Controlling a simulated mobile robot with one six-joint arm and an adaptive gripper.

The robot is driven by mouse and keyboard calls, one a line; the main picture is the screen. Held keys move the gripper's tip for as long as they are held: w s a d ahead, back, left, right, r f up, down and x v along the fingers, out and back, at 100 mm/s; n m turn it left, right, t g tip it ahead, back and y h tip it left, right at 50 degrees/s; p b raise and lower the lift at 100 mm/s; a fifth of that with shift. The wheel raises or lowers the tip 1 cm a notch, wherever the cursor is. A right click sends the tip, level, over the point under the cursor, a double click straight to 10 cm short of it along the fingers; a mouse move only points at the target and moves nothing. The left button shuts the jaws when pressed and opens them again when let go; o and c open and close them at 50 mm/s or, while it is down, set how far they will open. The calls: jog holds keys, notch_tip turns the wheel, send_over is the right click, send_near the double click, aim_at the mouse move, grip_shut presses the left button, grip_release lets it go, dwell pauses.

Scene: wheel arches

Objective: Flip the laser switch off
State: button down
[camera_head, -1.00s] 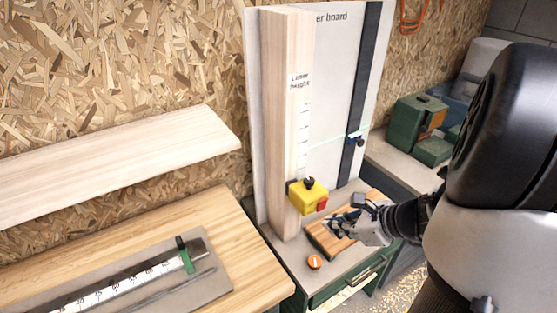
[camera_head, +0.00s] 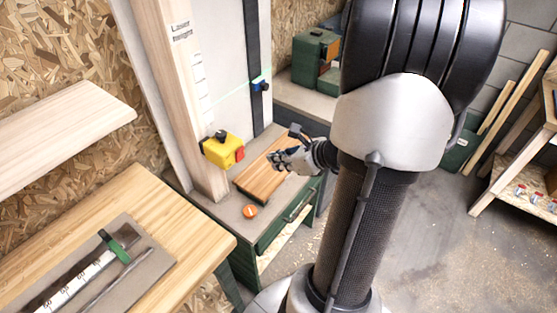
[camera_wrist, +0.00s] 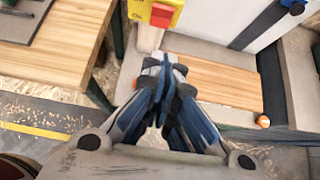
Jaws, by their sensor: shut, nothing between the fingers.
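A yellow box (camera_head: 222,149) with a red part on its side and a black knob on top is mounted on the upright wooden post (camera_head: 180,110). It also shows at the top of the wrist view (camera_wrist: 160,8), where the red part faces me. A blue device (camera_head: 261,86) sits on the dark vertical rail, with a thin green line crossing the white board beside it. My gripper (camera_head: 273,160) is shut and empty, to the right of the yellow box and apart from it. In the wrist view its closed fingers (camera_wrist: 163,65) point towards the box.
A wooden board (camera_head: 262,182) lies on the green cabinet's top below my gripper, with an orange disc (camera_head: 249,211) beside it. A workbench (camera_head: 150,205) with a ruler stands at left. A pale shelf (camera_head: 60,135) juts out above it. Open floor (camera_head: 440,240) lies at right.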

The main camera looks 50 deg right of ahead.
aim_at(243, 151)
jog(key=shift+w+a+f+b, duration=0.1)
jog(key=shift+w+f+b, duration=0.4)
jog(key=shift+w, duration=1)
jog(key=shift+w+a+f+b, duration=0.15)
jog(key=shift+w+f, duration=0.5)
jog(key=shift+w, duration=0.9)
jog(key=shift+w+a+f+b, duration=0.1)
jog(key=shift+w+f+b, duration=0.4)
jog(key=shift+w, duration=1)
jog(key=shift+f, duration=0.1)
jog(key=shift+w+r, duration=0.2)
jog(key=shift+w, duration=0.2)
jog(key=shift+p, duration=0.3)
jog(key=shift+r+p, duration=0.6)
jog(key=shift+r, duration=0.25)
